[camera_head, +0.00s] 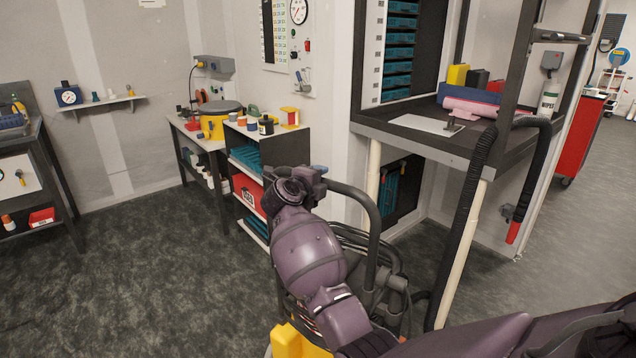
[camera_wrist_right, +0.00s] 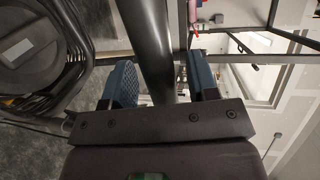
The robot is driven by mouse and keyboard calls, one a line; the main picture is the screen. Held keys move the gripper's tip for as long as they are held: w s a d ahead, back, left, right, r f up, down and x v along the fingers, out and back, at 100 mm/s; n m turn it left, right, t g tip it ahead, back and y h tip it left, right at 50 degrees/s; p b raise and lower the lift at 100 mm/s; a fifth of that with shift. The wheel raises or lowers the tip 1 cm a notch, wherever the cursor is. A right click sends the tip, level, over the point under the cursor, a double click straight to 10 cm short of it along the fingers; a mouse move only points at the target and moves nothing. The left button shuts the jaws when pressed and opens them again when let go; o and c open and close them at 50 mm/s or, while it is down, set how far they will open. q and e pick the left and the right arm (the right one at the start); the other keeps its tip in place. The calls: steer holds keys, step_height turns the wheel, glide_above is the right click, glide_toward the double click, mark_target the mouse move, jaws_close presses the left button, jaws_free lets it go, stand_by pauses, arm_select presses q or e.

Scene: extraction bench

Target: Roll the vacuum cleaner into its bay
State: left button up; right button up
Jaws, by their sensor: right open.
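The vacuum cleaner shows mostly behind my right arm in the head view, with a dark tubular push handle (camera_head: 374,222), a yellow part (camera_head: 297,342) low down and a ribbed black hose (camera_head: 467,205). In the right wrist view its round black top (camera_wrist_right: 30,42) is at the left. My right gripper (camera_head: 318,171) is at the upper end of the handle. In the right wrist view the open blue fingers (camera_wrist_right: 163,82) stand on either side of the dark handle tube (camera_wrist_right: 148,40). My left gripper is out of view. The space under the dark bench (camera_head: 440,146) looks like the bay.
Pale bench legs (camera_head: 463,250) stand close to the vacuum cleaner's right. A shelf unit (camera_head: 292,150) with bins and a work table (camera_head: 180,126) stand behind my right arm. The dark floor (camera_head: 130,270) at the left is clear. A red cabinet (camera_head: 580,135) stands far right.

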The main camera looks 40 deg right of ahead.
jaws_close()
stand_by(0.4)
